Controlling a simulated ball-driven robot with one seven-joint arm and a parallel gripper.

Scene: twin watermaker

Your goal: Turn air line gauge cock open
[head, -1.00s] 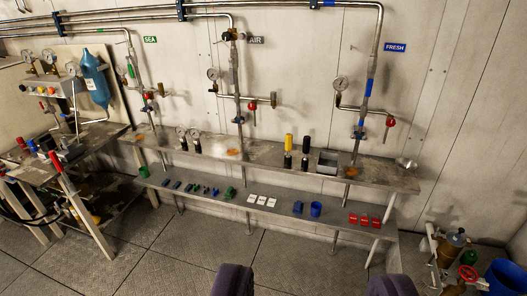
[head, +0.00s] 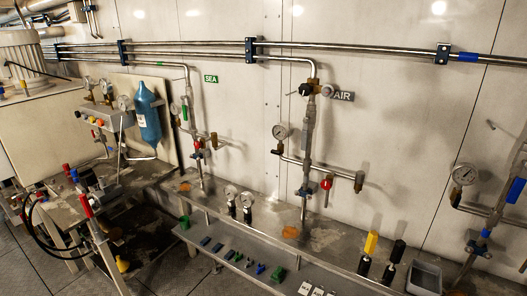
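The air line (head: 308,140) is a vertical pipe on the wall, right of centre, beside the AIR sign (head: 343,96). A round white gauge (head: 280,131) stands on its left branch, with a small brass fitting (head: 278,149) under it. A black knob (head: 305,90) sits near the top of the pipe. A red handle (head: 326,184) hangs beside a blue fitting (head: 311,189) lower down. I cannot tell for certain which part is the gauge cock, nor its setting. My gripper is out of view.
A metal bench (head: 335,238) runs below the pipes, with yellow-topped (head: 369,254) and black-topped (head: 393,262) items on it. The SEA sign (head: 211,79) and its line stand left. Another gauge (head: 464,174) is at right. A cluttered table (head: 70,212) is at far left.

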